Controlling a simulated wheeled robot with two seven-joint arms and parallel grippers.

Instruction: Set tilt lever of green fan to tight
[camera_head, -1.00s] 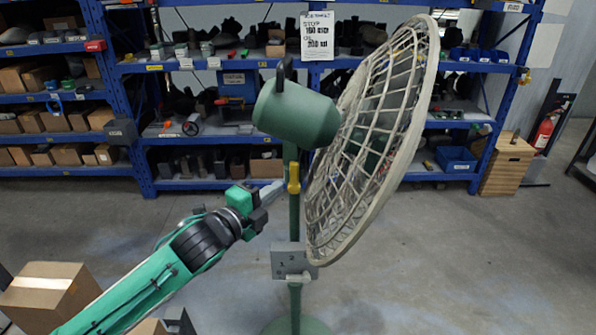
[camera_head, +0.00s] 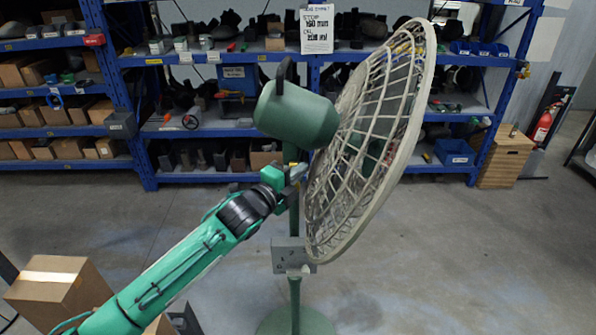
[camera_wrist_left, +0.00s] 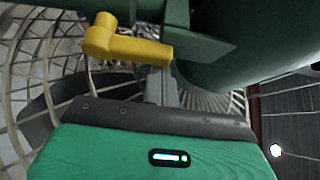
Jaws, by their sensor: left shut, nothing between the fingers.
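The green fan (camera_head: 297,115) stands upright on its post, with its pale wire cage (camera_head: 375,130) tilted on the right. Its yellow tilt lever (camera_wrist_left: 135,48) shows in the left wrist view, lying roughly sideways with its rounded knob at the left end. In the head view the lever is hidden behind my left gripper. My left gripper (camera_head: 296,174) is at the post just below the motor housing. It is shut and empty, its fingers (camera_wrist_left: 160,88) just in front of the lever; whether they touch it I cannot tell. My right gripper is not in view.
A grey control box (camera_head: 290,254) is on the post below the gripper. The cage is close on the right of the gripper. Blue shelves (camera_head: 225,130) stand behind. A cardboard box (camera_head: 58,290) is at lower left.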

